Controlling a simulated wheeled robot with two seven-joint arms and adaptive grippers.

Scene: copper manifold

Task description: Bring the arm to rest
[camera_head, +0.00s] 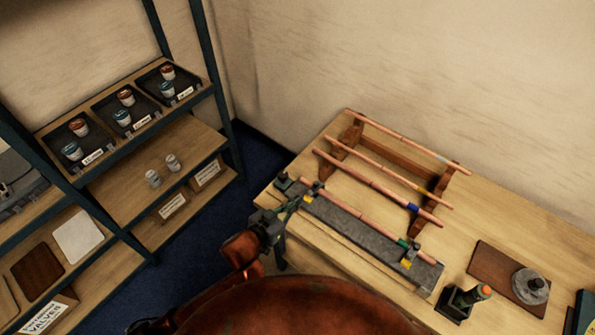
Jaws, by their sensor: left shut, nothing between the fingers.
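My left gripper (293,200) is at the left end of the workbench, beside the left end of the grey fixture bar (360,232). Its fingers look closed, with nothing visible between them. My left arm, in copper red, comes up from the lower edge and hides the near part of the bench. A copper pipe (365,222) lies along the fixture bar. My right gripper is not in view.
A wooden rack (421,217) holds several copper pipes at the back of the workbench (510,225). A brown board (487,262) with a grey round part (531,287) and a dark holder (459,302) are at right. Shelves (190,140) with bins stand at left.

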